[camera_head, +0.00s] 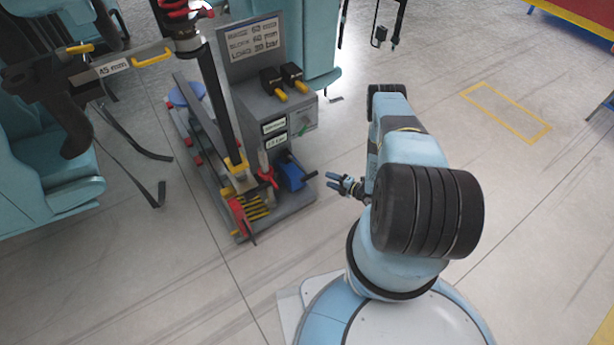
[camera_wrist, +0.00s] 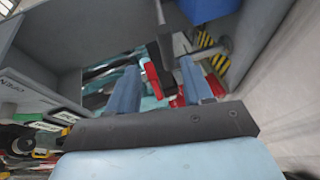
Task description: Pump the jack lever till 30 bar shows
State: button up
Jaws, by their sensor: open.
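My gripper (camera_head: 347,186) is open and empty, just right of the grey jack cart (camera_head: 295,203). A blue box (camera_head: 289,172) with a dark handle (camera_head: 309,175) sits on the cart's near right, a short gap from my fingertips. I cannot tell for sure which part is the jack lever. A red handle (camera_head: 267,176) stands beside the blue box, and a red lever (camera_head: 240,220) is at the near end. In the wrist view, my open fingers (camera_wrist: 158,75) face red parts (camera_wrist: 152,80). Small labels (camera_head: 276,141) are on the cart's front; no bar reading is legible.
A board (camera_head: 253,50) with raise, block and load lines tops the cart. Teal train seats (camera_head: 45,180) stand at left. Floor to the right, with a yellow outline (camera_head: 507,112), is free.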

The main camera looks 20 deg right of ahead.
aim_at(306, 175)
jog(key=x, duration=0.9)
jog(key=s+a+f+x, duration=0.1)
jog(key=x, duration=0.3)
grip_shut()
dwell(0.5)
